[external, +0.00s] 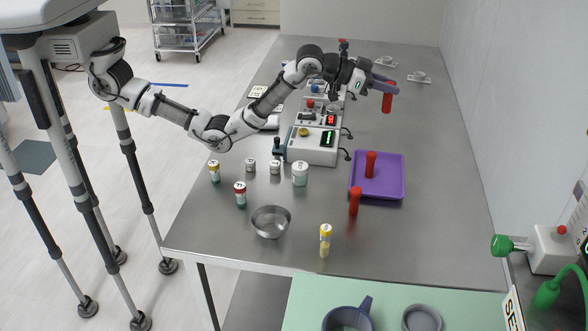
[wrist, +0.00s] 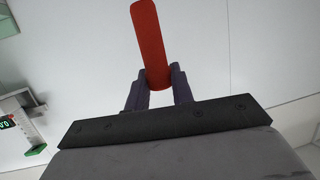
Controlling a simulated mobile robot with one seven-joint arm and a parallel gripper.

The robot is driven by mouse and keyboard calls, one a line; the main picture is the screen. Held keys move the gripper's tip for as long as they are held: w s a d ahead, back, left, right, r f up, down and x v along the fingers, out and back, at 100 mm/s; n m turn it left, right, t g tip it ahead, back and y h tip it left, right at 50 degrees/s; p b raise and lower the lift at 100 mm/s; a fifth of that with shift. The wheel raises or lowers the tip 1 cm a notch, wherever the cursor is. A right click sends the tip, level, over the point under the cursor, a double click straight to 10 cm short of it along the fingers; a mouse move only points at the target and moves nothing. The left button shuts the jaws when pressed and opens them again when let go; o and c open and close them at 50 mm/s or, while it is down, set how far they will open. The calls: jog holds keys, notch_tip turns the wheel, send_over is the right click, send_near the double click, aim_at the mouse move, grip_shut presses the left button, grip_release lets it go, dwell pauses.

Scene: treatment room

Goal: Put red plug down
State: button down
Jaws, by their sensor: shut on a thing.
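My gripper (external: 384,84) is shut on a red plug (external: 387,103), a plain red cylinder. The plug hangs roughly upright over the far part of the steel table; whether it touches the table I cannot tell. In the wrist view the same red plug (wrist: 151,45) sticks out between the two dark fingers (wrist: 158,85). A second red plug (external: 370,164) stands on the purple tray (external: 393,191). A third red plug (external: 354,201) stands by the tray's near left edge.
Devices with displays (external: 312,146) stand left of the gripper. Several vials, a white jar (external: 300,174) and a steel bowl (external: 271,222) stand nearer.

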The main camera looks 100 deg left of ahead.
notch_tip(320, 180, down, 20)
jog(key=d+p, duration=0.2)
jog(key=p, duration=0.3)
jog(key=shift+f+b, duration=0.5)
jog(key=shift+f, duration=0.1)
jog(key=c, duration=1.2)
grip_release()
jog(key=shift+s, duration=0.1)
